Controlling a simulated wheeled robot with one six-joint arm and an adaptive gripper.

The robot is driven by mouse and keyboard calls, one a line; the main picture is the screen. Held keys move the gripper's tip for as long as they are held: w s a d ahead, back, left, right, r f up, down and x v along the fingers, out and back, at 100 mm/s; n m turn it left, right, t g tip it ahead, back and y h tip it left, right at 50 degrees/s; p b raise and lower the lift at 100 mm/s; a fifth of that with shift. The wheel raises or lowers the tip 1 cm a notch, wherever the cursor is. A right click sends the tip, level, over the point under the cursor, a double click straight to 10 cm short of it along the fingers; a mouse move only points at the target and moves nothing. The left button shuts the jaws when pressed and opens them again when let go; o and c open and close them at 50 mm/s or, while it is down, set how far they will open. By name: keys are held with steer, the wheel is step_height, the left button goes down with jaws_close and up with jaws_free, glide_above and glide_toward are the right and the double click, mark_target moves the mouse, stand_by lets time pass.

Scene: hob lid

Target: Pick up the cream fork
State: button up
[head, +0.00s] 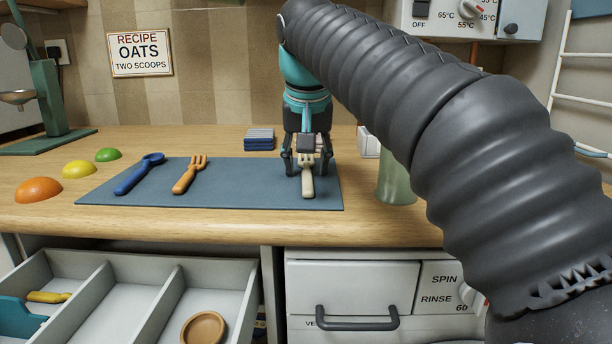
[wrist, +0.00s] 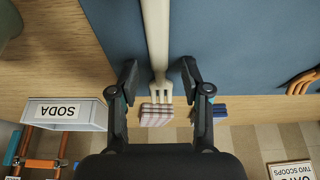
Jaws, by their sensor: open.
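The cream fork (head: 308,184) lies on the blue-grey mat (head: 240,185) near its right end, tines toward the wall and handle toward the counter's front edge. My gripper (head: 307,170) points down over the fork's tine end and partly hides it. In the wrist view the cream fork (wrist: 157,40) runs between the two fingers of my gripper (wrist: 160,72). The fingers are open, one on each side, with a gap to the fork on both sides. I cannot tell the exact height of the fingertips above the mat.
An orange fork (head: 190,175) and a blue spoon (head: 139,174) lie left on the mat. A green translucent cup (head: 396,182) stands to the right. Blue folded cloths (head: 259,139) lie behind the mat. Below, an open divided drawer (head: 130,300) holds a brown bowl (head: 204,328).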

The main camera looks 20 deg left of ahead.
jaws_close()
steer(key=shift+r, duration=0.1)
